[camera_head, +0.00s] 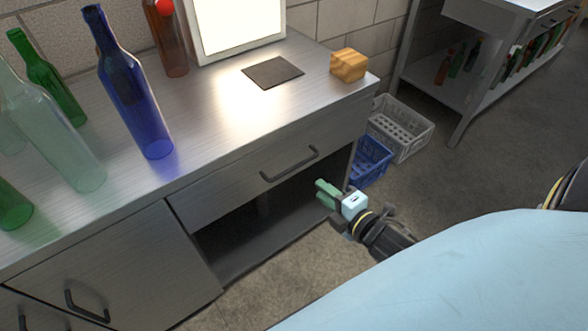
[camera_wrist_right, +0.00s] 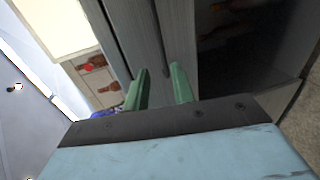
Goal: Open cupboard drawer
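The cupboard drawer (camera_head: 240,183) is a wide brushed-metal front under the worktop and looks shut. Its dark bar handle (camera_head: 290,164) sits near the middle of the front. My right gripper (camera_head: 323,193) has green fingers and is below and to the right of the handle, apart from it, in front of the open compartment. In the right wrist view the two fingers of my right gripper (camera_wrist_right: 159,87) stand apart with nothing held between them. Metal fronts lie ahead of them; I cannot make out the handle there for certain. My left gripper is not in view.
The worktop (camera_head: 215,125) carries a blue bottle (camera_head: 135,90), several green bottles, a brown bottle (camera_head: 167,40), a lit panel (camera_head: 238,22) and a yellow block (camera_head: 348,65). Blue (camera_head: 368,163) and grey (camera_head: 402,128) crates stand right of the cupboard. A cupboard door (camera_head: 115,265) is at left.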

